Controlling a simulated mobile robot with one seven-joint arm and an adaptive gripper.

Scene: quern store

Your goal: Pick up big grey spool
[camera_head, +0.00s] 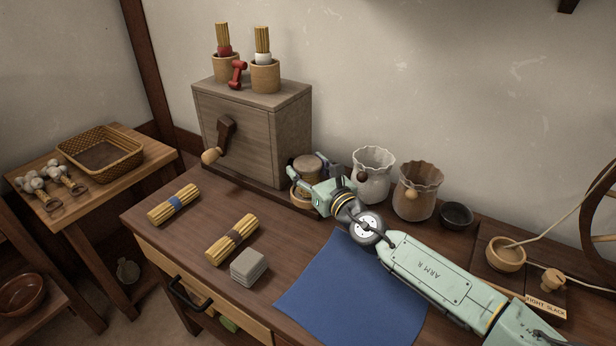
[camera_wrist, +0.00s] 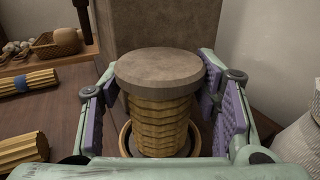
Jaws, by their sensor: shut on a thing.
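The big grey spool (camera_wrist: 160,70) stands upright in the wrist view, with a thick grey-brown disc on top and yellow cord wound below it. Its foot sits within a round tan rim; I cannot tell whether that is its lower flange or a holder. My gripper (camera_wrist: 157,88) has a purple-padded finger on each side of the spool and is shut on it. In the head view the spool (camera_head: 307,166) shows beside the wooden box, partly hidden by my gripper (camera_head: 322,178). Its contact with the surface is hidden there.
The wooden box (camera_head: 255,130) with a crank stands directly behind the spool. Two crinkled pots (camera_head: 373,178) (camera_head: 417,192) stand to the right. Two straw bundles (camera_head: 174,204) (camera_head: 232,240), grey slabs (camera_head: 249,267) and a blue cloth (camera_head: 345,295) lie on the table.

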